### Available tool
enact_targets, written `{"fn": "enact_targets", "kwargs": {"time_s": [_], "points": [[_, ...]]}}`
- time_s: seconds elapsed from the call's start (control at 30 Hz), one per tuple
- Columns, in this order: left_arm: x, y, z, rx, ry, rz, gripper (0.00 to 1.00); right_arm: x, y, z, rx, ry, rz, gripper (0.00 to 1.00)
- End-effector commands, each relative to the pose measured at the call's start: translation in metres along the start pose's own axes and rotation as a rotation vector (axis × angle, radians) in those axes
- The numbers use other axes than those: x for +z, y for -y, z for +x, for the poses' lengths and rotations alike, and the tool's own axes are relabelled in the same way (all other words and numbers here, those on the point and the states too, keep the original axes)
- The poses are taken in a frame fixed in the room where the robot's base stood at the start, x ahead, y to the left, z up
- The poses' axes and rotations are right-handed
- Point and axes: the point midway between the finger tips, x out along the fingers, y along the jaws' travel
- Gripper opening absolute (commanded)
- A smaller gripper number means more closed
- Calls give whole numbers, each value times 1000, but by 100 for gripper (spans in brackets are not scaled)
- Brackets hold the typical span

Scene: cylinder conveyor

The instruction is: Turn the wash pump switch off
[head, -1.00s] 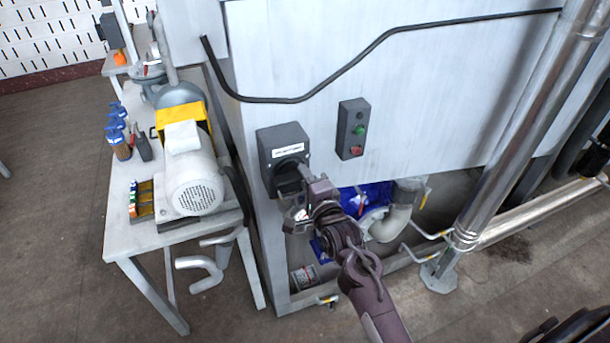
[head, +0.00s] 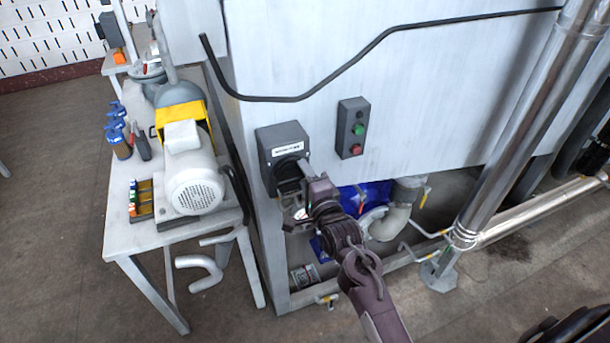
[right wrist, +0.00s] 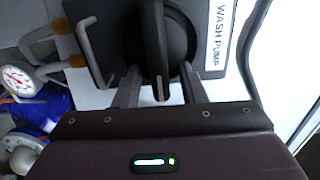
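The wash pump switch is a dark grey box (head: 268,148) with a white label, on the front of the pale metal cabinet. Its black rotary knob (head: 287,172) is partly hidden by my right gripper (head: 304,173). In the right wrist view the label reads WASH PUMP (right wrist: 217,35), and the knob's raised handle (right wrist: 156,45) points toward my gripper's palm. My right gripper (right wrist: 160,75) is open there, one finger on each side of the handle, with a visible gap between. My left gripper is not in view.
A button box (head: 352,128) with a green and a red button is right of the switch. A table (head: 118,238) with a motor (head: 195,187) stands at left. A metal pipe (head: 505,140) rises at right. Pipes and a blue object (head: 375,194) sit below the cabinet.

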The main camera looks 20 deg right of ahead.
Motion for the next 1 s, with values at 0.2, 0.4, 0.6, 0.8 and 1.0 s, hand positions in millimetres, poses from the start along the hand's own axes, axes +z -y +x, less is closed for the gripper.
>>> {"fn": "enact_targets", "kwargs": {"time_s": [0.2, 0.4, 0.6, 0.8, 1.0], "points": [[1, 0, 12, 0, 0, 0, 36, 0, -4, -25, 2, -1, 0, 37], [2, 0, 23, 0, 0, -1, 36, 0, -5, -59, 3, 0, 1, 37], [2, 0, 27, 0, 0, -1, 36, 0, -2, -76, 2, 0, 1, 37], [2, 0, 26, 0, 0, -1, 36, 0, 0, -77, 1, 0, 1, 37], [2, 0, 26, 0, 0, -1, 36, 0, 0, -77, 1, 0, 1, 37]]}}
